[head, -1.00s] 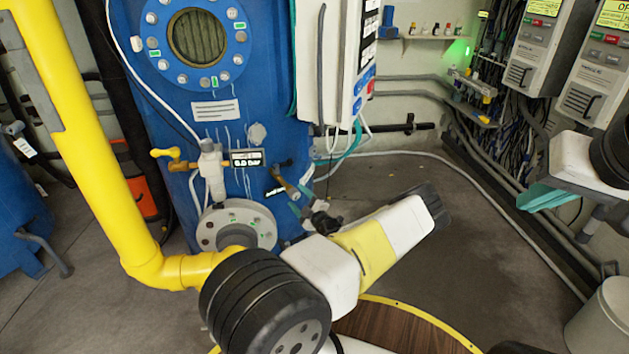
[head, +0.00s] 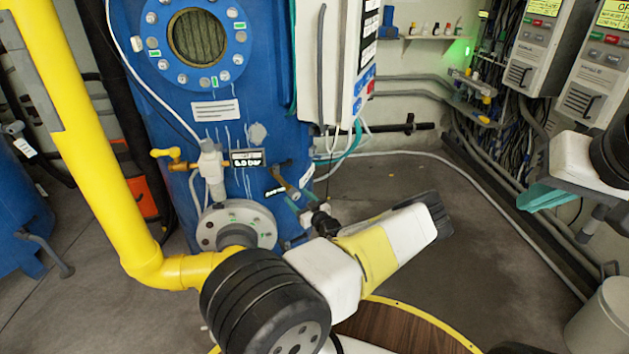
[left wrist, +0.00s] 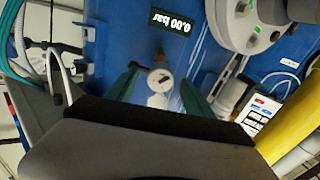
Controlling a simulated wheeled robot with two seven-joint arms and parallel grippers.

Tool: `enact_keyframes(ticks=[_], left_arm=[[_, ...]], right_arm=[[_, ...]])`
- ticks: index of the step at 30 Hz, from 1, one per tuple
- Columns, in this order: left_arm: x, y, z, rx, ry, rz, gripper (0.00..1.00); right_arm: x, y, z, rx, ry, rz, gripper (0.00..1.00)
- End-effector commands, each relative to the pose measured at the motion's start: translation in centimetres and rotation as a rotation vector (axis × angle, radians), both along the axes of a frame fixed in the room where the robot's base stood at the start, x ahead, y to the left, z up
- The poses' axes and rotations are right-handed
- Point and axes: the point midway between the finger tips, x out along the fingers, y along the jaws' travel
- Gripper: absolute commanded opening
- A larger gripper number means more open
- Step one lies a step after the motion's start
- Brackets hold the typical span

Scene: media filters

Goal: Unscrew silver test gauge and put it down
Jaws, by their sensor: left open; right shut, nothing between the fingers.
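In the head view my left gripper (head: 299,197) is at the tank's lower front beside a brass fitting (head: 283,182). The gauge cannot be made out there. My right gripper (head: 546,196) is shut and empty at the far right, away from the tank.
The blue tank (head: 226,122) bears a grey flange (head: 210,228) and a yellow-handled valve (head: 170,155) with a pressure display (head: 246,158). A thick yellow pipe (head: 90,130) runs down the left. A white control box (head: 342,60) hangs above my left arm. The floor at right is mostly clear.

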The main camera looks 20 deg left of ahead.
Motion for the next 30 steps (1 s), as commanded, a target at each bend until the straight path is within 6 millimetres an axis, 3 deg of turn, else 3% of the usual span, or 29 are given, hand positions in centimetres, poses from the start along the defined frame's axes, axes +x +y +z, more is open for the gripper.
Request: enact_keyframes(ticks=[6, 30], left_arm=[[0.0, 0.0, 0.0, 0.077, 0.116, 0.000, 0.60], [1.3, 2.0, 0.0, 0.074, 0.113, 0.000, 0.60]], right_arm=[[0.0, 0.0, 0.0, 0.000, 0.000, 0.000, 0.00], [0.0, 0.0, 0.0, 0.000, 0.000, 0.000, 0.00]])
